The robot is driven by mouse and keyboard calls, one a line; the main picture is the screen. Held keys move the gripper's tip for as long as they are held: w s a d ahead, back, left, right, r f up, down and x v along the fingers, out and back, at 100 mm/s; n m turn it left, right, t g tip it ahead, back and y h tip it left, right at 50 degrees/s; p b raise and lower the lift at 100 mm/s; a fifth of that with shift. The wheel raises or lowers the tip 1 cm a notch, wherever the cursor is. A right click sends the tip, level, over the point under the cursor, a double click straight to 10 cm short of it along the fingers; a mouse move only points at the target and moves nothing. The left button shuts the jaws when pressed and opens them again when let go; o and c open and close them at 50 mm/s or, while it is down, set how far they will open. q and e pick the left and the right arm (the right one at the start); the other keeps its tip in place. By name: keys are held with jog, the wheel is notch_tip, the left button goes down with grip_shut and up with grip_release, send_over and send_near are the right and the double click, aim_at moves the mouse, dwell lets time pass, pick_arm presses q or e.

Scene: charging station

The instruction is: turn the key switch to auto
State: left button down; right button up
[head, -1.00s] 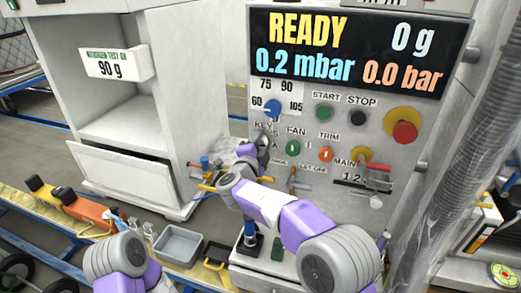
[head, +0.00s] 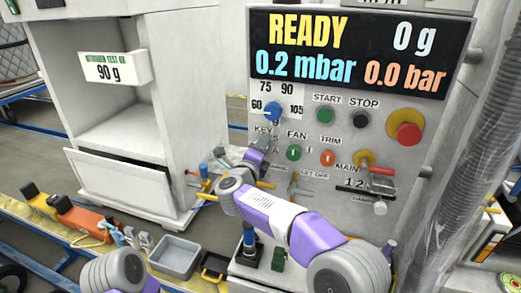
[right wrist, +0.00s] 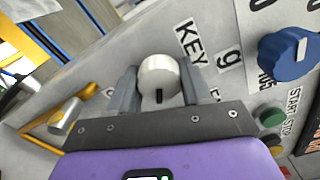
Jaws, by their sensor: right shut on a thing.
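The key switch (right wrist: 158,76) shows in the right wrist view as a pale round knob with a dark slot at its lower edge. My right gripper (right wrist: 157,88) is shut on it, one finger on each side. The KEY label (right wrist: 190,42) is just beside it; the position lettering is mostly hidden by the gripper. In the head view my right gripper (head: 262,147) is at the panel just below the KEY label (head: 263,131), and it hides most of the switch. I cannot tell which position the switch points to. My left gripper is outside the view.
A blue dial (head: 273,112) is just above the gripper. Green START (head: 325,115) and FAN (head: 293,152) controls are to the right, with a red emergency button (head: 405,132) further right. Blue and yellow valve handles (head: 204,180) stick out left of the gripper. A grey tray (head: 174,257) sits below.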

dwell(0.5)
jog(key=o, duration=1)
jog(key=shift+s, duration=0.1)
jog(key=v, duration=0.7)
jog(key=shift+s+p, duration=0.2)
jog(key=shift+p, duration=0.2)
jog(key=shift+a, duration=0.1)
